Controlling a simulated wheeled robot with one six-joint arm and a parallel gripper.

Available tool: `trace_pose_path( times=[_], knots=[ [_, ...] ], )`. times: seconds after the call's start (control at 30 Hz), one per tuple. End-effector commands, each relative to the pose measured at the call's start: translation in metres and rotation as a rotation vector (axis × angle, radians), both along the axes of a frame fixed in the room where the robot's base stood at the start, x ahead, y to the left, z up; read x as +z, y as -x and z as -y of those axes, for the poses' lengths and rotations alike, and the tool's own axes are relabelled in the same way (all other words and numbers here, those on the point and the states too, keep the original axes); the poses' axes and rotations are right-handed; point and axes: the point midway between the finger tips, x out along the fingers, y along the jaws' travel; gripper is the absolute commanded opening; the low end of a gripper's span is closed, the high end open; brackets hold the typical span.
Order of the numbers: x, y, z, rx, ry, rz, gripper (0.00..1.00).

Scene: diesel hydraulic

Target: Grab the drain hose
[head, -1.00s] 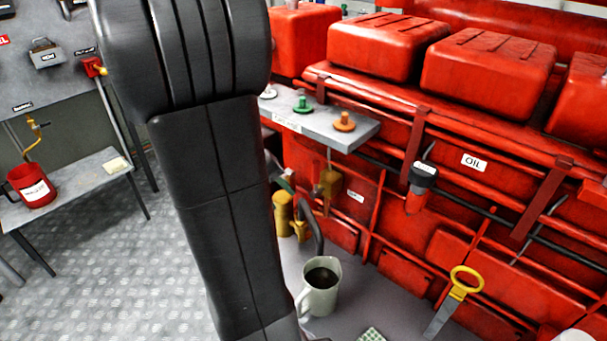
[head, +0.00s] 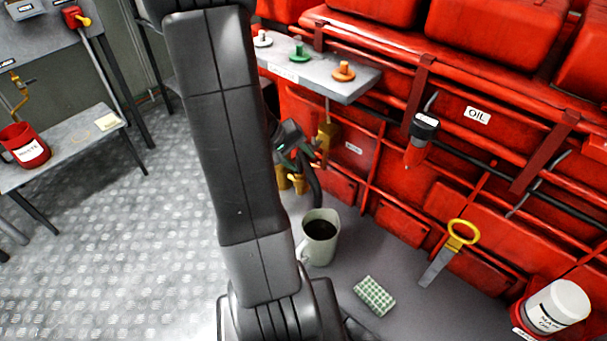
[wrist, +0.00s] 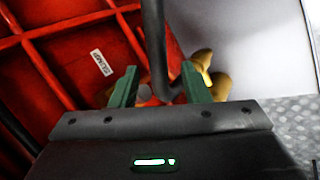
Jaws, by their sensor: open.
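The drain hose (head: 314,188) is a dark tube, curving down behind the mug, beside the yellow brass fittings (head: 284,180). My gripper (head: 298,157), with green fingers, is at the hose's upper part, partly hidden by my arm. In the wrist view the hose (wrist: 154,45) runs down between the two spread green fingers of my gripper (wrist: 157,86). A gap shows between the hose and each finger. The yellow fittings (wrist: 219,85) are just beyond the right finger. The hose's lower stretch is hidden by my gripper in the wrist view.
A mug (head: 307,254) of dark liquid stands below the hose. A checked cloth (head: 375,296), a yellow-handled tool (head: 438,268) and a white-lidded can (head: 557,304) are on the grey surface. A grey shelf (head: 325,82) with coloured plugs juts out above. The red engine wall is close behind.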

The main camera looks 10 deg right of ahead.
Motion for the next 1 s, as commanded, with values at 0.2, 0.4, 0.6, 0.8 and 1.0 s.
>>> trace_pose_path(
  times=[0.2, 0.4, 0.6, 0.8, 1.0],
  knots=[
    [-0.021, -0.001, 0.016, -0.001, 0.000, -0.002, 0.42],
    [-0.023, -0.002, 0.017, 0.001, -0.001, 0.001, 0.42],
    [-0.023, -0.002, 0.017, 0.000, -0.001, 0.001, 0.19],
    [-0.023, -0.002, 0.017, 0.000, 0.000, 0.001, 0.00],
    [-0.022, -0.002, 0.017, 0.000, 0.000, 0.001, 0.00]
  ],
)
